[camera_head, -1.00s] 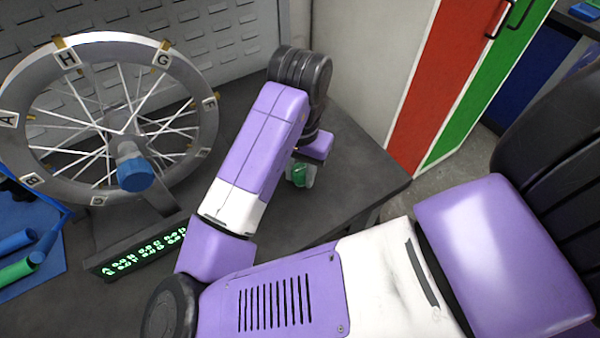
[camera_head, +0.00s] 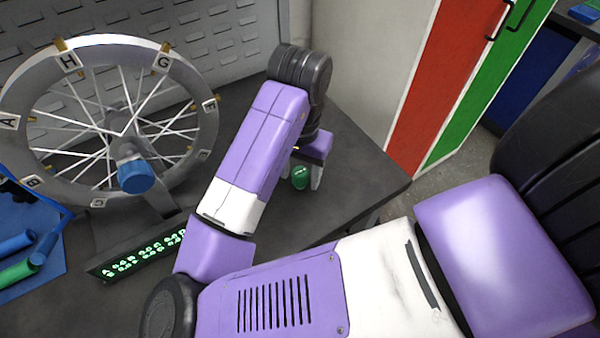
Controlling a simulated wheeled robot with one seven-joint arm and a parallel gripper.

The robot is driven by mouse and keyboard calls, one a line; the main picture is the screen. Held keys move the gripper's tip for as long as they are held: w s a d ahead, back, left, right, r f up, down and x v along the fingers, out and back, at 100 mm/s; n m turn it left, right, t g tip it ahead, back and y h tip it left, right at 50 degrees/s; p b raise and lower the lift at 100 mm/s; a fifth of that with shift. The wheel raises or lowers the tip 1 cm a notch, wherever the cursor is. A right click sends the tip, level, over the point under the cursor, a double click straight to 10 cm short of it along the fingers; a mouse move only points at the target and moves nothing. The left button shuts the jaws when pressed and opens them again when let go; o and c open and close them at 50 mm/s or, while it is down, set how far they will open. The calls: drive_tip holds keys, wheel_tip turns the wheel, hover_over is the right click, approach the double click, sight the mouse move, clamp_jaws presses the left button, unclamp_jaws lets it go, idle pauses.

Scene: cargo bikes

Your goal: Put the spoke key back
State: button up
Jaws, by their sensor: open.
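My gripper (camera_head: 301,187) is at the end of my purple and white arm, low over the grey bench right of the wheel. Its pale fingers are apart and open. A small rounded green object (camera_head: 300,177) shows between them, apparently at the bench top; it may be the spoke key, but it is too small to be sure. My arm hides part of the area around it. The spoked wheel (camera_head: 200,133) stands upright at left with lettered tags on its rim and a blue hub cap (camera_head: 135,176).
A display with green lit characters (camera_head: 142,254) sits below the wheel. Blue and green cylinders (camera_head: 18,270) lie on a blue mat (camera_head: 50,262) at far left. The bench (camera_head: 365,178) is clear to the right of my gripper. Red and green cabinet doors (camera_head: 425,95) stand beyond.

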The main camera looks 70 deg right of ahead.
sight(300, 172)
wheel_tip(300, 172, up, 11)
drive_tip(key=p, duration=0.2)
drive_tip(key=shift+r, duration=0.15)
idle(0.6)
